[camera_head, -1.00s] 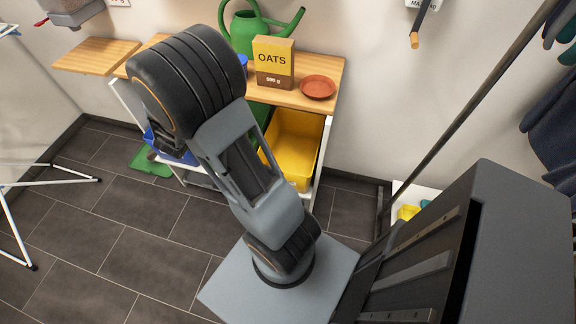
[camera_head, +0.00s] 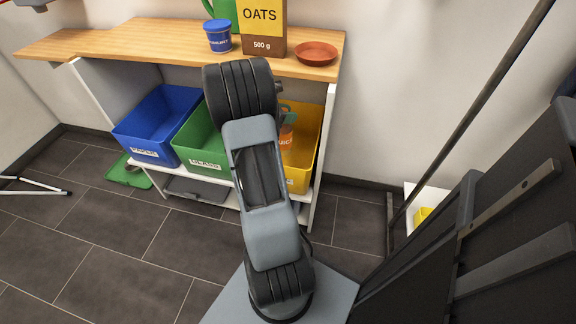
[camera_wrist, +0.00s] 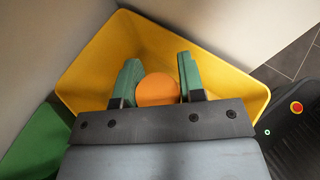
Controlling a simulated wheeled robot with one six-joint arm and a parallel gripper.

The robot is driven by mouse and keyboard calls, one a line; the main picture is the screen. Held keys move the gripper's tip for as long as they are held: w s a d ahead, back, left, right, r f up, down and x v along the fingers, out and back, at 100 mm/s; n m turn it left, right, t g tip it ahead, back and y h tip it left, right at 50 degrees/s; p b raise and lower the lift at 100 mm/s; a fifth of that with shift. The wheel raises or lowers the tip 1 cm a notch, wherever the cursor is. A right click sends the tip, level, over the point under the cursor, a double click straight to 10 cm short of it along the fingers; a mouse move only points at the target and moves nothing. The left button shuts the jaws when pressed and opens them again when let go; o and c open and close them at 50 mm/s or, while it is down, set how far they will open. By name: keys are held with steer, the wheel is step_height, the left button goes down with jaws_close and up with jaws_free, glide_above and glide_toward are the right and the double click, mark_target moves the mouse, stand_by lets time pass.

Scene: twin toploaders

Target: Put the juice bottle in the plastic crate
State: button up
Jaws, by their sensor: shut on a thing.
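My gripper (camera_head: 286,107) is shut on the orange juice bottle (camera_head: 287,133), at the mouth of the yellow crate (camera_head: 312,135). In the wrist view, the bottle's round orange top (camera_wrist: 157,91) sits between the green fingers of my gripper (camera_wrist: 158,76), inside the outline of the yellow crate (camera_wrist: 225,75). The bottle looks upright. My arm hides part of the crate's left side and front in the head view. I cannot tell whether the bottle touches the crate's floor.
A blue crate (camera_head: 165,112) marked for paper and a green crate (camera_head: 190,148) marked for glass stand to the left on the same low shelf. The wooden top (camera_head: 140,42) above holds an oats box (camera_head: 262,25), a blue tub (camera_head: 218,36) and a reddish dish (camera_head: 316,53).

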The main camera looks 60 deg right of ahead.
mark_target(288, 134)
steer(key=shift+w+d+f+n+t+b, duration=0.2)
steer(key=shift+d+f+n+t+b, duration=0.1)
steer(key=shift+d+f+t+b, duration=0.15)
steer(key=shift+d+f, duration=0.1)
steer(key=shift+f, duration=0.15)
steer(key=shift+f+b, duration=2.1)
steer(key=shift+f, duration=2.35)
steer(key=o, duration=1.1)
